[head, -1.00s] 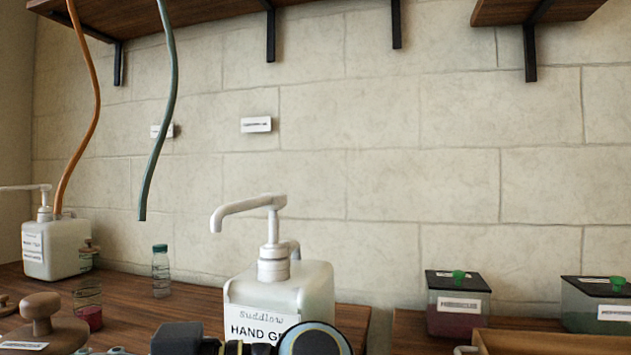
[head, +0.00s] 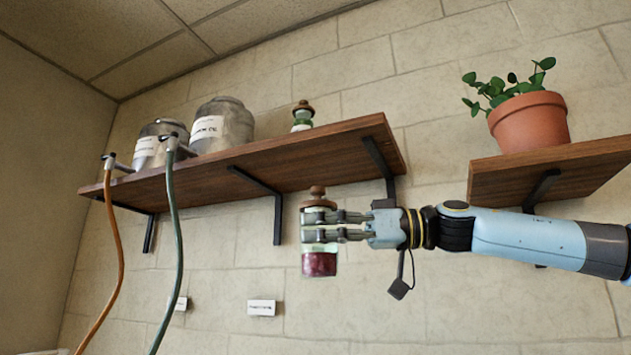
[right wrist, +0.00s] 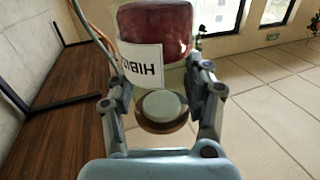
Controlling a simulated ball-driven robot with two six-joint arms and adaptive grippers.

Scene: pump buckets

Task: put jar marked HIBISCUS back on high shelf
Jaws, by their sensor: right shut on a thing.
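My right gripper (head: 335,227) is shut on a small glass jar (head: 319,264) with dark red contents and a brown knobbed lid. It holds the jar upright in the air, just below the high shelf (head: 345,137) near its right end. In the right wrist view the jar's white label (right wrist: 142,70) reads "HIBI", the rest hidden, and red contents fill its far end. The high shelf is dark wood on black brackets. A similar jar with a green band (head: 302,117) stands on it. My left gripper is not in view.
Two metal drums (head: 222,124) stand on the shelf's left part, with taps feeding an orange hose (head: 121,250) and a green hose (head: 178,230). A second shelf (head: 548,170) at right holds a potted plant (head: 530,121). Shelf surface shows little from below.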

